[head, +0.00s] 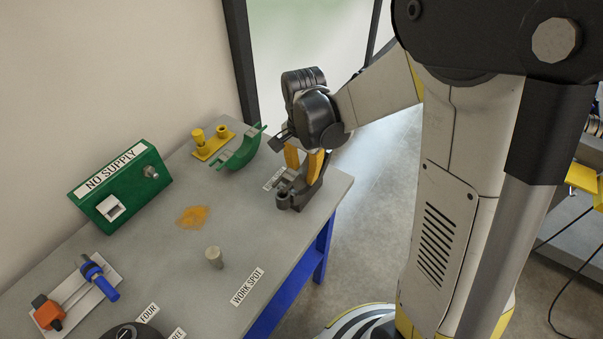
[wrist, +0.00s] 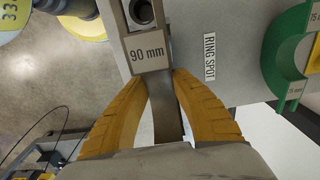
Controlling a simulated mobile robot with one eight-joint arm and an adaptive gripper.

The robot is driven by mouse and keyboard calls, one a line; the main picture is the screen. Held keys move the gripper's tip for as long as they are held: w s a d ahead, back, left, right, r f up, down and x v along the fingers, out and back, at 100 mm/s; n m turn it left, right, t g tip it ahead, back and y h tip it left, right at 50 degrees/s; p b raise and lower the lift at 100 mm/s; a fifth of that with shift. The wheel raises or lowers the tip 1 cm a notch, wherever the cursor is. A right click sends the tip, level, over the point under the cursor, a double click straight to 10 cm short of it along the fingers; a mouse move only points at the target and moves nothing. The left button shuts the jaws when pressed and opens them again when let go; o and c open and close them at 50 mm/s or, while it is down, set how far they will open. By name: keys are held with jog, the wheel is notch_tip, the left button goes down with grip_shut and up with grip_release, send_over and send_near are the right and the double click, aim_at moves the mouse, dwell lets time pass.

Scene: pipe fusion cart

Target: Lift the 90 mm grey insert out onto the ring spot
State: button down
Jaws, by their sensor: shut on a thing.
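The grey insert (head: 288,199) is at the table edge in the head view, beside a white label. In the wrist view the insert (wrist: 150,55) carries a "90 mm" plate and has a round hole at the top. My gripper (head: 304,164) is above it, fingers pointing down. In the wrist view my gripper's orange fingers (wrist: 161,84) close on the insert's grey upright piece from both sides. The "RING SPOT" label (wrist: 209,58) lies on the table just right of the insert. I cannot tell whether the insert's underside touches the table.
A green half-ring (head: 243,152) and a yellow holder (head: 213,145) stand behind, left of my gripper. A green "NO SUPPLY" box (head: 121,187) is at the wall. A small grey cylinder (head: 214,257) stands near the "WORK SPOT" label (head: 248,287). Table space between is mostly clear.

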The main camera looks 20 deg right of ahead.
aim_at(303, 172)
jog(key=shift+r+p, duration=1)
jog(key=shift+r, duration=0.5)
